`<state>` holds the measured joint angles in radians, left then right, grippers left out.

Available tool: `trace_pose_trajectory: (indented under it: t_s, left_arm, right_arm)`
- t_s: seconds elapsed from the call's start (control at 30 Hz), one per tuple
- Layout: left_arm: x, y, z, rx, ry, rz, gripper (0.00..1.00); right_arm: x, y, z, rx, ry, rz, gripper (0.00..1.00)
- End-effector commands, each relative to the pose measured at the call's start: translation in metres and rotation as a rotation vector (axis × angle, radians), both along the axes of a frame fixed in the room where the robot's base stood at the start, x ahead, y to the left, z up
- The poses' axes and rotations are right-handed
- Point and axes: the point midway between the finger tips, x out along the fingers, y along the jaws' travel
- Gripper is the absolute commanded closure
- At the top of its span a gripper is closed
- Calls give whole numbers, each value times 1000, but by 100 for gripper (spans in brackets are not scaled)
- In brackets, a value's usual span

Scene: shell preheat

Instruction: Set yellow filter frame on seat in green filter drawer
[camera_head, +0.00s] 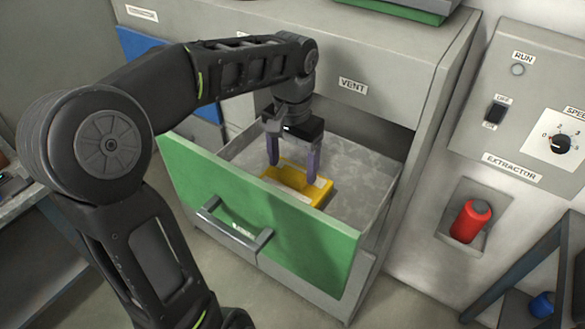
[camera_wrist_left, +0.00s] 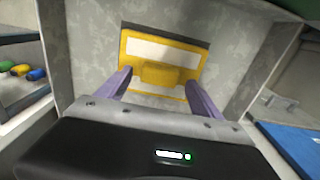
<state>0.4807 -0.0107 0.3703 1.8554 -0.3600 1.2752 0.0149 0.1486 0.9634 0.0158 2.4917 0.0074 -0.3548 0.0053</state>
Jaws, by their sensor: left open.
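The green-fronted filter drawer (camera_head: 185,160) stands pulled open below the VENT label. The yellow filter frame (camera_head: 298,177) lies inside it on the drawer floor, and its pale panel faces up. In the left wrist view the frame (camera_wrist_left: 195,60) is ahead between my fingers, with a dark strip along its far edge. My left gripper (camera_head: 292,165) points down into the drawer just above the frame. Its purple fingers are open, apart on either side of the frame's raised middle; I cannot tell if they touch it. The seat is not clearly visible under the frame. My right gripper is not in view.
The drawer's front wall and handle (camera_head: 233,232) stand between my arm and the frame. An extractor panel with switch, dial and red cylinder (camera_head: 470,221) is on the right. A blue panel (camera_wrist_left: 290,148) is beside the drawer. The drawer floor around the frame is bare.

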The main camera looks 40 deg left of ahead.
Motion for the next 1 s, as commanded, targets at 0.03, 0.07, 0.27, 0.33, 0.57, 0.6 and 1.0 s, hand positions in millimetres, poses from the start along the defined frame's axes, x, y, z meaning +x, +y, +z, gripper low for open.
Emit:
trace_pose_trajectory:
  t_s: [0.03,0.07,0.27,0.33,0.57,0.6,1.0]
  left_arm:
    - [1,0,9,0,-5,0,24]
    - [1,0,15,0,-5,-1,24]
    - [0,0,67,0,-1,-2,24]
    - [0,0,80,0,-1,-2,24]
    - [0,0,100,0,0,-2,24]
    - [0,0,101,0,0,-2,24]
    - [0,0,100,0,0,-1,24]
  right_arm:
    - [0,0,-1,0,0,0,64]
    - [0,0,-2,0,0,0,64]
    - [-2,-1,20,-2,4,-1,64]
    - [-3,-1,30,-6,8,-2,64]
    - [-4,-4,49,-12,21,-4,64]
    - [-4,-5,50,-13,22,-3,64]
    - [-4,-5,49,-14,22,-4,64]
